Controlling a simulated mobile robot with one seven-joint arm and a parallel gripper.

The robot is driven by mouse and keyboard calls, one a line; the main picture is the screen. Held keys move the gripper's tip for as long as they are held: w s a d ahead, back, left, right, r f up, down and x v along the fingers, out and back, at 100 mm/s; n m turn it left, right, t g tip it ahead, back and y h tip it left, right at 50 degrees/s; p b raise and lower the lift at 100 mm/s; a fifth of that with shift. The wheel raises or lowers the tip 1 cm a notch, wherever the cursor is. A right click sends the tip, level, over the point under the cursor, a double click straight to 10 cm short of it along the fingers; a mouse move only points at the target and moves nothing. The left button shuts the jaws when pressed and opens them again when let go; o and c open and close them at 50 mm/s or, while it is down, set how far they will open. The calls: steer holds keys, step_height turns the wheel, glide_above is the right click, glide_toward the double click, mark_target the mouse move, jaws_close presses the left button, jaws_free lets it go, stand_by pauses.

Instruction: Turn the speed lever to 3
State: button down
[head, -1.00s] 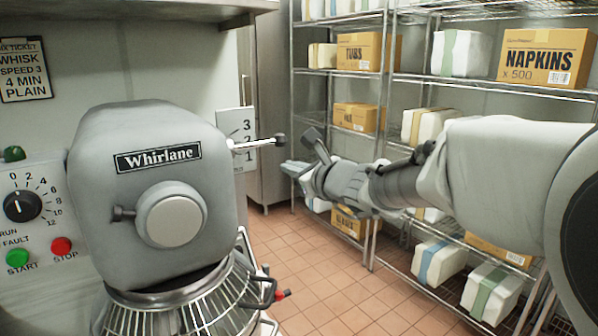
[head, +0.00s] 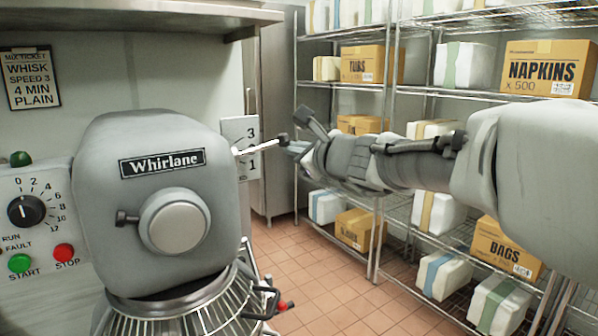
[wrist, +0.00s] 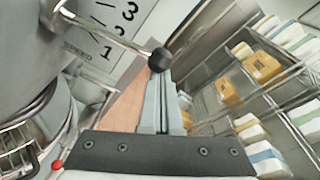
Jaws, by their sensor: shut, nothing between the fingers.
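The speed lever (head: 258,148) is a thin metal rod with a black ball knob (wrist: 160,60), sticking out from the right side of the grey Whirlane mixer (head: 155,200). Behind it is a pale plate (head: 240,130) marked 3, 2, 1 from top to bottom. In the head view the rod crosses the plate around the 2. My gripper (wrist: 161,78) is shut and empty, its fingertips right at the knob's underside in the wrist view. Whether they touch it I cannot tell. The head view shows my gripper (head: 288,148) just below and beside the knob.
The control panel (head: 30,215) with dial and start and stop buttons is at the left. A wire bowl guard (head: 185,305) is below the mixer head. Wire shelves (head: 390,90) with boxes and wrapped packs stand behind my arm. Tiled floor (head: 330,300) lies open between.

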step_height(320, 180, up, 2)
steer(key=shift+s+a+r+n+b, duration=0.15)
steer(key=shift+n+b, duration=0.1)
steer(key=shift+n, duration=0.3)
steer(key=shift+w+r+n+b, duration=0.1)
steer(key=shift+n+b, duration=0.15)
steer(key=shift+n, duration=0.3)
steer(key=shift+f, duration=0.1)
